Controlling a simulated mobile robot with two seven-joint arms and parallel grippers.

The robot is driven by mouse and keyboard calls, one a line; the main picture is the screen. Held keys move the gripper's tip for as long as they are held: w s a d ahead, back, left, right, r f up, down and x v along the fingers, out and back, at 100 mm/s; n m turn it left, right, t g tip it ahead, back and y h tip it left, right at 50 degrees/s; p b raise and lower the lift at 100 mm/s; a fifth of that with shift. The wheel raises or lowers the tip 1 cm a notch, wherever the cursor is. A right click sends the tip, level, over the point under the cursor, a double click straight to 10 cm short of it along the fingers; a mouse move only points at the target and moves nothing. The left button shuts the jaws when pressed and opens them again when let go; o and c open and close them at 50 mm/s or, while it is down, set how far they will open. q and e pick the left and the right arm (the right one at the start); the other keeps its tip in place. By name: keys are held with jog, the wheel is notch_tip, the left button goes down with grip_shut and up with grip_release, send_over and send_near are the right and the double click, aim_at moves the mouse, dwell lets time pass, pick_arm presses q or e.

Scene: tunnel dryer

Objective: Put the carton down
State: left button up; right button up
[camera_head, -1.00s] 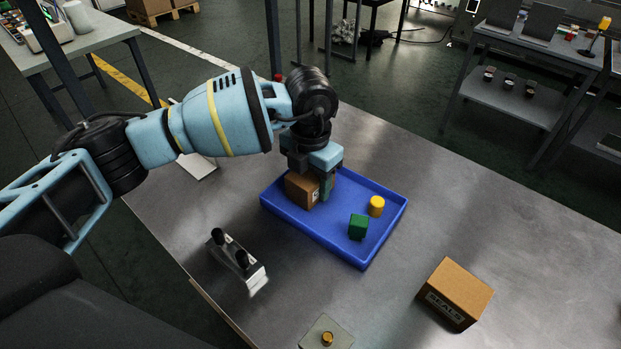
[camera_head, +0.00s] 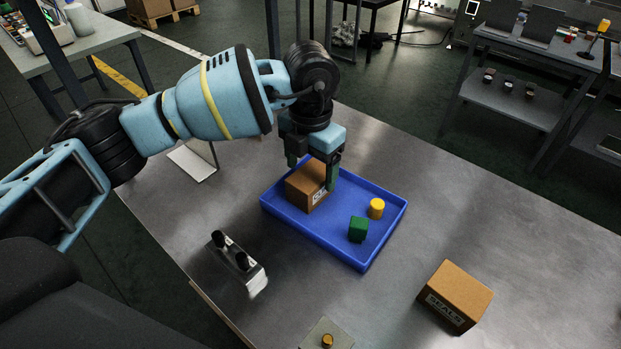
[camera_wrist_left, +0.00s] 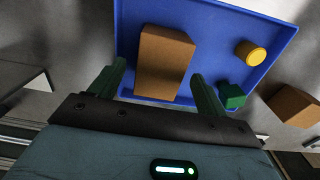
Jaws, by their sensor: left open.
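A brown carton (camera_head: 306,185) with a white label stands in the left part of the blue tray (camera_head: 366,257). My left gripper (camera_head: 312,172) is above the carton, open and empty. In the left wrist view the carton (camera_wrist_left: 164,62) lies ahead of and between the open green fingers (camera_wrist_left: 160,85), apart from them. The blue tray (camera_wrist_left: 212,20) also shows there. In the head view the gripper hides a little of the carton's top. My right gripper is in neither view.
A green block (camera_head: 358,228) and a yellow cylinder (camera_head: 376,207) share the tray. A second carton (camera_head: 456,295), marked SEALS, stands on the table at right. The table between tray and second carton is clear.

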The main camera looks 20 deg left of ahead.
aim_at(310, 175)
pick_arm(q)
notch_tip(310, 175, up, 8)
jog(key=shift+f, duration=0.2)
